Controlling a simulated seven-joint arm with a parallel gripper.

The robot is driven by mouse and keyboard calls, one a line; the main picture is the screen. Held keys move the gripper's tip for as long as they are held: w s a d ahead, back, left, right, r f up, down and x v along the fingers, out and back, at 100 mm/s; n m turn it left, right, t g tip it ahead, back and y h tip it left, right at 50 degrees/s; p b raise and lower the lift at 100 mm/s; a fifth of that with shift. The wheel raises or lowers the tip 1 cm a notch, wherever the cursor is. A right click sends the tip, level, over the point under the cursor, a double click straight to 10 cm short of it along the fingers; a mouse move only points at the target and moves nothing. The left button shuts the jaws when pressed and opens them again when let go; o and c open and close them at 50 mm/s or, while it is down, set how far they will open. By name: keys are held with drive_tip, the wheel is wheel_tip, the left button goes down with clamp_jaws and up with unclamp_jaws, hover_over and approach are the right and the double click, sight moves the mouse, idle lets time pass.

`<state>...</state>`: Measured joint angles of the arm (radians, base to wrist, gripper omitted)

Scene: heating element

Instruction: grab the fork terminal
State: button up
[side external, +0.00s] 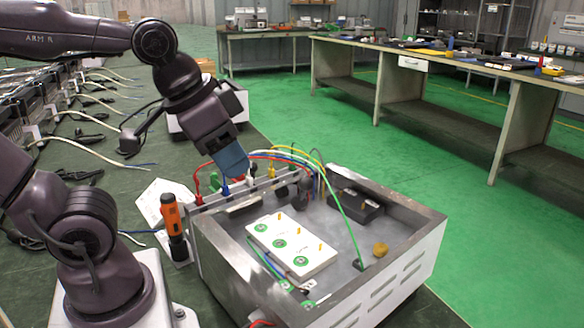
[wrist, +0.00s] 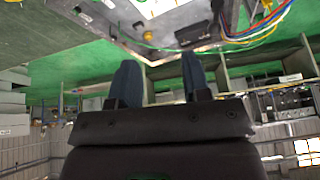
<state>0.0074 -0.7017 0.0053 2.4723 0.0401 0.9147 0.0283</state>
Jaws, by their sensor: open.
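My gripper (side external: 236,168) has blue fingers and hangs over the back-left edge of an open metal box (side external: 345,300). In the wrist view my gripper (wrist: 158,62) has its two fingers apart with nothing between them. Coloured wires (side external: 290,152) arch from plugs along the box's back-left wall into the box. A red plug (side external: 197,197) and a blue plug (side external: 225,188) stand just below and left of the fingers. A green wire (side external: 342,205) runs down to the box floor. The fork terminal is too small for me to pick out with certainty among the wire ends.
A white board (side external: 290,244) with brass posts and green rings lies in the box. A dark block (side external: 355,203) and a small yellow-brown piece (side external: 380,250) are also inside. An orange-handled screwdriver (side external: 171,215) stands at the box's left. Loose cables lie on the bench at left.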

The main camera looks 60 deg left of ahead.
drive_tip(key=w+a+f+m+g+y, duration=0.2)
drive_tip(key=w+a+m+g+y, duration=0.15)
drive_tip(key=w+m, duration=0.2)
drive_tip(key=w+a+f+m+g+y, duration=0.2)
drive_tip(key=w+a+m+y, duration=0.15)
drive_tip(key=w, duration=0.35)
drive_tip(key=m+y, duration=0.6)
drive_tip(key=m, duration=0.2)
approach(292, 161)
drive_tip(key=x, duration=0.8)
drive_tip(key=shift+w+a+r, duration=0.1)
drive_tip(key=shift+a+r, duration=0.1)
drive_tip(key=shift+r, duration=0.2)
clamp_jaws()
